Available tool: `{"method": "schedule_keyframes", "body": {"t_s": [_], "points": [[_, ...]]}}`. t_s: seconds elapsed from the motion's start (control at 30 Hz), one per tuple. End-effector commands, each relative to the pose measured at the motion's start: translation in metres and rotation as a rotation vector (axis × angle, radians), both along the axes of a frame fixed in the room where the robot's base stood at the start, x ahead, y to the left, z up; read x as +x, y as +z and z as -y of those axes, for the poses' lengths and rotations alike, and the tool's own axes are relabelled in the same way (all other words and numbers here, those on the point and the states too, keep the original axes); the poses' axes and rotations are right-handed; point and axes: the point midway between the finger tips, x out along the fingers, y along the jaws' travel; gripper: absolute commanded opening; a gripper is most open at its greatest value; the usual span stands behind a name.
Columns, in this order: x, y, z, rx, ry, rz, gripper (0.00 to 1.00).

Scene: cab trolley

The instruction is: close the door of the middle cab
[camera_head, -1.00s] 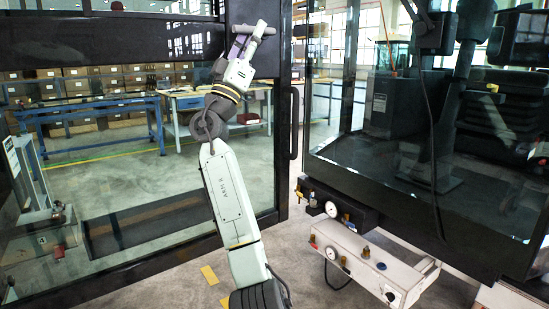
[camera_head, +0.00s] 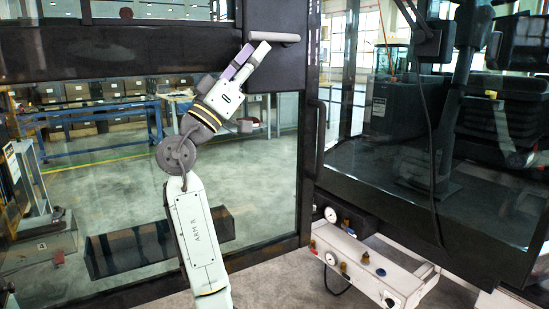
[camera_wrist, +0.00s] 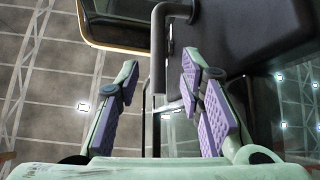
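The cab door (camera_head: 308,190) is a large black-framed glass panel filling the left and middle of the head view. Its right edge is close to the cab body (camera_head: 345,185); whether a gap remains is unclear. A grey bar handle (camera_head: 276,38) sits on its upper dark panel, and a black vertical bar (camera_head: 321,140) is lower on its edge. My gripper (camera_head: 252,55) is at the grey handle's left part. In the wrist view my gripper (camera_wrist: 160,72) has its purple-padded fingers apart, with the grey handle (camera_wrist: 159,55) running between them. Contact is unclear.
A white box with gauges and valves (camera_head: 365,262) juts out below the cab at the right. A blue workbench (camera_head: 95,125) and shelves of boxes show through the glass. Grey floor lies below the door.

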Motion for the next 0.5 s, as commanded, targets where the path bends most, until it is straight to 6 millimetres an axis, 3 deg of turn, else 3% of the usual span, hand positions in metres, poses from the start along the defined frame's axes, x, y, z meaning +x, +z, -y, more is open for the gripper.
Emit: {"method": "schedule_keyframes", "body": {"t_s": [0.23,0.5], "points": [[-0.024,-0.038,-0.029,-0.001,0.002,0.001,0.35],[0.003,-0.076,-0.006,0.074,0.098,-0.085,0.35]]}}
